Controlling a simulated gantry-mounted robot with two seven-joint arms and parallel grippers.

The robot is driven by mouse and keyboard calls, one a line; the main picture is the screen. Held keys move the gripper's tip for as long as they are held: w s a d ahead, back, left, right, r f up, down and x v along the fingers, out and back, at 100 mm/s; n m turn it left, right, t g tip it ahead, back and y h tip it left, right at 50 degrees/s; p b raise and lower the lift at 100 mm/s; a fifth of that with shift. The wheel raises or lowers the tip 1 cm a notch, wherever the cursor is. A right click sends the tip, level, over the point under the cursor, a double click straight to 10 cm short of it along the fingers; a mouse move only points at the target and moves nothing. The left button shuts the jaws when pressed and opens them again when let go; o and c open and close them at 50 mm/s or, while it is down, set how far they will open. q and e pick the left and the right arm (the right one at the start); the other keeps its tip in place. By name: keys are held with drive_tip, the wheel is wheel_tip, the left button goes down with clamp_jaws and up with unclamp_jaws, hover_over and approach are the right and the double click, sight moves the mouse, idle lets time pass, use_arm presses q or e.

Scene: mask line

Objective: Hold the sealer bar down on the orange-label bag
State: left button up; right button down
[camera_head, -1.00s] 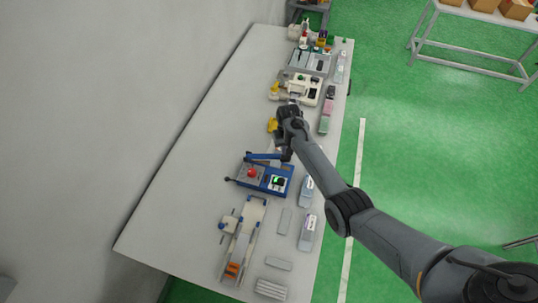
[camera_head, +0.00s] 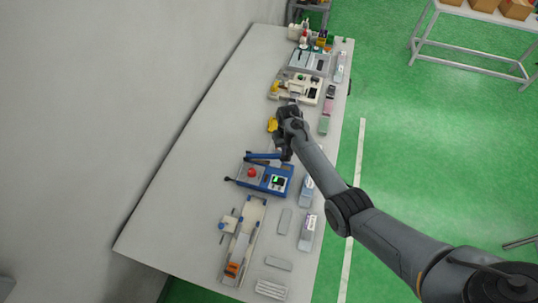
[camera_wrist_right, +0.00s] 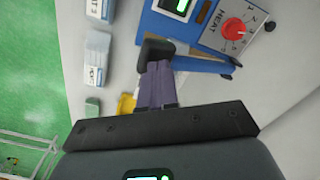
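The blue sealer (camera_head: 272,186) sits mid-table, with a red dial (camera_head: 252,173) and a green-lit display. In the right wrist view the sealer (camera_wrist_right: 228,13) fills the top, its red HEAT dial (camera_wrist_right: 233,29) at the right. Its blue bar (camera_wrist_right: 202,64) ends in a dark handle (camera_wrist_right: 152,47). My right gripper (camera_wrist_right: 159,66) is shut, its fingers together, with the tips at the handle; whether they press on it is hard to tell. In the head view this gripper (camera_head: 286,155) is at the bar's end. No orange-label bag is discernible. My left gripper is out of view.
Label-marked packs (camera_head: 306,230) lie along the table's right edge. A white rail fixture (camera_head: 243,243) stands in front of the sealer. A cream machine (camera_head: 297,88) and a yellow object (camera_head: 272,124) are farther back. The table's left side is clear.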

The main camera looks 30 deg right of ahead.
drive_tip(key=shift+f+b, duration=0.4)
drive_tip(key=shift+f, duration=0.45)
drive_tip(key=shift+s+d+f+b, duration=0.1)
drive_tip(key=shift+f+b, duration=0.3)
drive_tip(key=shift+f, duration=0.25)
drive_tip(key=shift+s+d+f+b, duration=0.1)
drive_tip(key=shift+f+b, duration=0.3)
drive_tip(key=shift+f, duration=0.25)
drive_tip(key=shift+s+d+f+b, duration=0.1)
drive_tip(key=shift+f+b, duration=0.35)
drive_tip(key=shift+f, duration=0.3)
drive_tip(key=shift+s+d+f+b, duration=0.15)
drive_tip(key=shift+f+b, duration=0.25)
drive_tip(key=shift+f, duration=0.35)
drive_tip(key=shift+s+d+f+b, duration=0.1)
drive_tip(key=shift+f+b, duration=0.35)
drive_tip(key=shift+f, duration=0.3)
drive_tip(key=shift+r, duration=0.1)
drive_tip(key=shift+a, duration=0.1)
